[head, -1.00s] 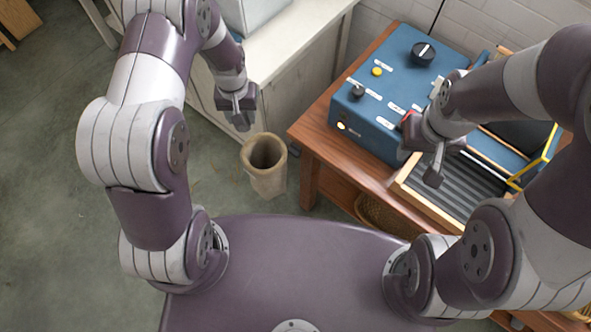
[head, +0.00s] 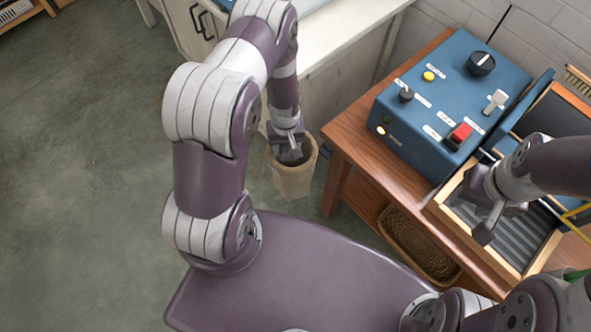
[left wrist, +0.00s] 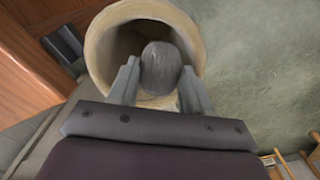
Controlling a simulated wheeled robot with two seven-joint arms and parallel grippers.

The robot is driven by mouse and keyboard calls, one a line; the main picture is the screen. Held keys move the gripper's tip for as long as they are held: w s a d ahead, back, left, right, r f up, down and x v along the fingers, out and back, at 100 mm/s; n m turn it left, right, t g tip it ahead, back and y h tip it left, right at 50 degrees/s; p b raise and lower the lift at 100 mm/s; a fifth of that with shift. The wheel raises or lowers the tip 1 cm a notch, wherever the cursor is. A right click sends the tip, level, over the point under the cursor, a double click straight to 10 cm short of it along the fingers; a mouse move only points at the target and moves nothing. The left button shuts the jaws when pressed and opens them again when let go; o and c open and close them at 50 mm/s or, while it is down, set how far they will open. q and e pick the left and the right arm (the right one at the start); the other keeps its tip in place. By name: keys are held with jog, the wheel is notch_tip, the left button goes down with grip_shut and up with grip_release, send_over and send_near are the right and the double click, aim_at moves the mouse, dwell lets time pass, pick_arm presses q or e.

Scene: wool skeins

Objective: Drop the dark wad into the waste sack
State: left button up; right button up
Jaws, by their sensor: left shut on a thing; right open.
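The dark wad (left wrist: 161,68) is a rounded grey lump between the fingers of my left gripper (left wrist: 160,85) in the left wrist view. The gripper is shut on it, over the mouth of the waste sack (left wrist: 100,42). In the head view the sack (head: 293,182) is a tan, open-topped container on the floor, and my left gripper (head: 290,154) is at its mouth, covering part of the opening. The wad cannot be made out clearly in the head view. My right gripper (head: 482,222) is open and empty above the ribbed tray.
A blue control box (head: 450,95) with knobs and a red button stands on the wooden table (head: 345,130). A wood-framed ribbed tray (head: 520,250) lies beside it. A wicker basket (head: 418,245) sits below the tabletop. A pale counter (head: 345,35) stands behind the sack. Open floor is at left.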

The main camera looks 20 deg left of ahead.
pick_arm(q)
jog(key=o, duration=1.1)
jog(key=shift+r, duration=0.1)
notch_tip(320, 180, up, 13)
jog(key=shift+f, duration=0.15)
jog(key=s+d+r+m, duration=0.1)
jog(key=s+r+m, duration=0.1)
jog(key=s+r, duration=0.1)
jog(key=s+d+r+m+t, duration=0.1)
jog(key=s+d+r+m, duration=0.1)
jog(key=r, duration=0.3)
jog(key=s+d+r+m, duration=0.2)
jog(key=s+r, duration=0.1)
jog(key=r, duration=0.2)
jog(key=shift+s+d+m, duration=0.1)
jog(key=shift+s+m, duration=0.2)
jog(key=shift+s, duration=0.05)
